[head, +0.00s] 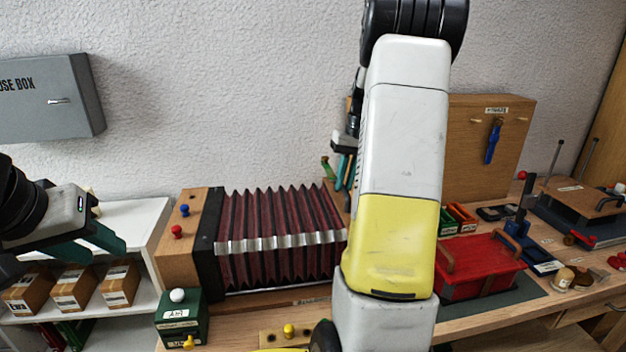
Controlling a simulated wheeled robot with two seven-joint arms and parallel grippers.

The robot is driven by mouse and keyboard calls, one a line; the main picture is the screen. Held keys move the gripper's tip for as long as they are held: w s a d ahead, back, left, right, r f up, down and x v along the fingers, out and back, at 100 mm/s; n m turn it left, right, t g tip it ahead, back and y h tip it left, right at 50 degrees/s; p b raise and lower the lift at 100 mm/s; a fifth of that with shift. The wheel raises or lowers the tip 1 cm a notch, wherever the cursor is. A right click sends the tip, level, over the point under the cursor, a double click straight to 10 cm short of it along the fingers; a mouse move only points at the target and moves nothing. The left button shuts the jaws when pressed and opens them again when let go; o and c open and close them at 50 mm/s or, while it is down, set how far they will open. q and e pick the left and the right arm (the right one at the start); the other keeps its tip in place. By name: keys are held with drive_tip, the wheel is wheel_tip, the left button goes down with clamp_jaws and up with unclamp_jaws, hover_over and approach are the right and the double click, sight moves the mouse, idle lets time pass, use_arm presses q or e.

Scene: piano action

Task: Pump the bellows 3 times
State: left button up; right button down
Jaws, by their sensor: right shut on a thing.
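The bellows (277,212) lies on the workbench in the head view, with dark red pleats and a pale metal strip along its front. Its pleats are spread out. Its left end has a black plate (207,245) and a wooden block (172,243) with a red knob and a blue knob.
A green box (181,322) with a white knob stands in front of the bellows' left end. A red case (478,268) and a wooden panel (484,150) are right of my arm. A white shelf (135,215) holds several cartons at left. A fuse box (50,98) hangs above.

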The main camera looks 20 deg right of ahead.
drive_tip(key=c, duration=1.4)
unclamp_jaws()
drive_tip(key=shift+a, duration=0.1)
drive_tip(key=shift+c, duration=0.2)
wheel_tip(320, 180, up, 8)
drive_tip(key=d, duration=0.1)
drive_tip(key=shift+d+f, duration=0.15)
drive_tip(key=shift+d, duration=0.1)
drive_tip(key=shift+s, duration=0.1)
drive_tip(key=s+a+r+n+t, duration=0.1)
drive_tip(key=s+a+r+t, duration=0.1)
drive_tip(key=s+a, duration=0.4)
drive_tip(key=s+a+r+n+t, duration=0.1)
drive_tip(key=s+a+r, duration=0.25)
drive_tip(key=a, duration=0.55)
drive_tip(key=s+a+f+n+t, duration=0.1)
drive_tip(key=s+a+f, duration=0.3)
drive_tip(key=s+a, duration=0.4)
drive_tip(key=shift+s+f+t, duration=0.25)
drive_tip(key=shift+s+t, duration=0.65)
drive_tip(key=shift+s, duration=0.3)
